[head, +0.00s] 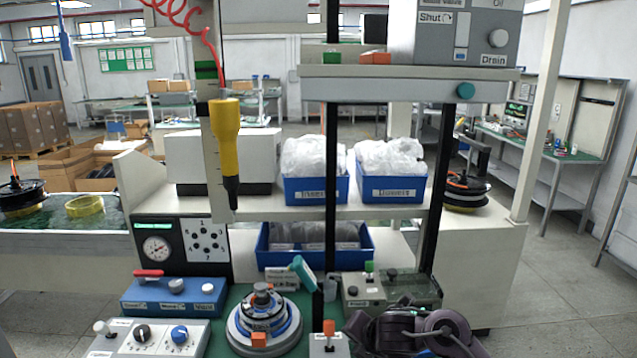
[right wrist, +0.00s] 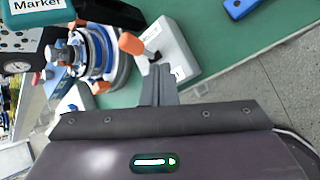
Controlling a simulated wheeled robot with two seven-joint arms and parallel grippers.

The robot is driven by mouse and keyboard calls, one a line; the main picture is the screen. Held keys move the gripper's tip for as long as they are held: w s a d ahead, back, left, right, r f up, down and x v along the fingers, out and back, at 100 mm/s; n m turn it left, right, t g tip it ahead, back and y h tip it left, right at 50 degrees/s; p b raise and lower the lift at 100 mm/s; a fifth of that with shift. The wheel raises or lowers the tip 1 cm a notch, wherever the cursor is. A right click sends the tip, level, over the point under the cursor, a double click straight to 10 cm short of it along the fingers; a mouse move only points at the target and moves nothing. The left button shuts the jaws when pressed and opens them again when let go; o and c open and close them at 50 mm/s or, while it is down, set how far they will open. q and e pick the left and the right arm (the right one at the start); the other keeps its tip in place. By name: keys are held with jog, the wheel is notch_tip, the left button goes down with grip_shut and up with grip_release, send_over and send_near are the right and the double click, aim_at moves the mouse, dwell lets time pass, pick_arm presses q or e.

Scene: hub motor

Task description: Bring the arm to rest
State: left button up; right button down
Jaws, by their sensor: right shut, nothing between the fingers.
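My right arm (head: 425,330), dark purple, shows at the bottom right of the head view, over the right end of the green bench top. My right gripper (right wrist: 158,78) shows in the right wrist view with its grey fingers together and nothing between them. The fingertips point toward a white box with an orange-knobbed lever (right wrist: 175,52); I cannot tell whether they touch it. My left gripper is not in view.
The hub motor (head: 264,325) sits on its round fixture left of the lever box (head: 329,345). Control boxes (head: 173,297) stand on the left. Blue bins (head: 316,190) fill the shelf behind. A yellow screwdriver (head: 225,140) hangs from a red coiled cord. Dark uprights rise near my right arm.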

jog(key=s+f+m, duration=0.4)
jog(key=s+m, duration=0.9)
jog(key=s+d+f+m+g+h, duration=0.1)
jog(key=s+d+m+g, duration=0.1)
jog(key=s+d+m, duration=0.45)
jog(key=s+d+m+g+h, duration=0.2)
jog(key=s+d+m, duration=0.2)
jog(key=s+m, duration=0.6)
jog(key=s+f+n+g, duration=0.1)
jog(key=s+f, duration=0.1)
jog(key=f, duration=1.3)
jog(key=s+f+n+g, duration=0.1)
jog(key=s+f, duration=0.1)
jog(key=f, duration=1.3)
jog(key=s+d+f, duration=0.2)
jog(key=s+f, duration=0.7)
jog(key=s+d+f, duration=0.2)
jog(key=s+f, duration=0.8)
jog(key=shift+s+g, duration=0.15)
jog(key=shift+g, duration=0.25)
jog(key=c, duration=2.1)
grip_release()
jog(key=shift+f, duration=0.1)
jog(key=shift+c, duration=0.2)
